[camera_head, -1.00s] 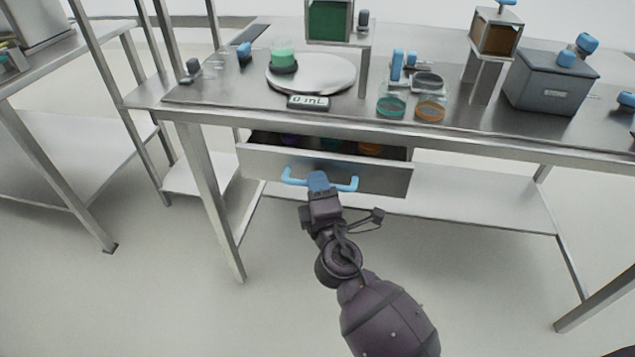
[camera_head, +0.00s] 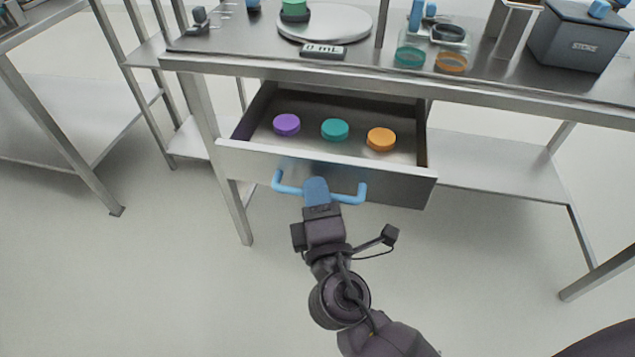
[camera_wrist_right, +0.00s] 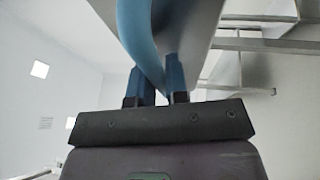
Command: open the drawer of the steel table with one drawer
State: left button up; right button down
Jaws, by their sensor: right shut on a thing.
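The steel table (camera_head: 470,95) has one drawer (camera_head: 400,190) under its top, and the drawer is pulled well out. Inside lie a purple lid (camera_head: 287,124), a teal lid (camera_head: 335,129) and an orange lid (camera_head: 381,139). A blue bar handle (camera_head: 352,197) is on the drawer front. My right gripper (camera_head: 317,188) is shut on the middle of this handle. In the right wrist view the blue handle (camera_wrist_right: 138,35) runs between the two fingers of the gripper (camera_wrist_right: 158,80). My left gripper is not in view.
On the tabletop stand a round plate (camera_head: 350,22) with a display reading 0 mL (camera_head: 323,51), a teal dish (camera_head: 410,57), an orange dish (camera_head: 452,63) and a grey box (camera_head: 575,40). A lower shelf (camera_head: 490,165) lies below. The floor in front is clear.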

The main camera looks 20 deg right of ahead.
dwell(0.3)
jog(key=c, duration=1.4)
grip_release()
pick_arm(q)
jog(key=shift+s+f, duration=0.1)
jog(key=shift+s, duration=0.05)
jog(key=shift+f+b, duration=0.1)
jog(key=shift+b, duration=0.55)
pick_arm(e)
jog(key=v, duration=1.1)
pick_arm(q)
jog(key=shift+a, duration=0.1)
